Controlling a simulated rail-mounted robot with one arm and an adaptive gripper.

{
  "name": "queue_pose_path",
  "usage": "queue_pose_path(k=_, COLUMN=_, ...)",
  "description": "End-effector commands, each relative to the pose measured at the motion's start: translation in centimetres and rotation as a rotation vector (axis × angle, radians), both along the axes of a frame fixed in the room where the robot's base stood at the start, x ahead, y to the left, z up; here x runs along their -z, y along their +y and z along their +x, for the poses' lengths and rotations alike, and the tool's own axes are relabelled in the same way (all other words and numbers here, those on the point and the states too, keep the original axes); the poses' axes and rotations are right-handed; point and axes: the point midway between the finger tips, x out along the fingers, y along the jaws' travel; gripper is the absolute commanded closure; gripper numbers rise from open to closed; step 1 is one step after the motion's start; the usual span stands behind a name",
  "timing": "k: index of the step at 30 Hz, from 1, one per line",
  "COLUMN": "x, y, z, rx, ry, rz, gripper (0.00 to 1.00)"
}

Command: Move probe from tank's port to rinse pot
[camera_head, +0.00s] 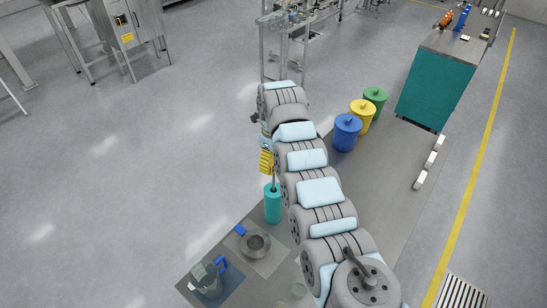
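My arm runs from the lower right up to the middle of the picture. A small dark part (254,118) shows at its far end and may be part of my gripper; the fingers are not clear. A teal cylinder (273,205) stands left of the arm, with a thin upright rod (273,181) above it. A yellow ribbed piece (266,161) shows just above the rod, partly hidden by the arm. I cannot tell whether these are the probe. A round steel pot (256,244) sits on a grey mat; whether it is the rinse pot is unclear. The tank's port is not identifiable.
A jug (207,281) with a blue handle stands on a blue mat at the lower left. Blue (346,133), yellow (361,117) and green (375,101) bins stand right of the arm. A teal-sided cabinet (434,88) is behind them.

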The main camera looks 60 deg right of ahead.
Motion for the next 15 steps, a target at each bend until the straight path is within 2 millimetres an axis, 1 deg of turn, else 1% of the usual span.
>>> queue_pose_path(k=15, x=2.1, y=0.0, z=0.1, rx=-0.001, ry=0.0, rz=0.0, gripper=0.54)
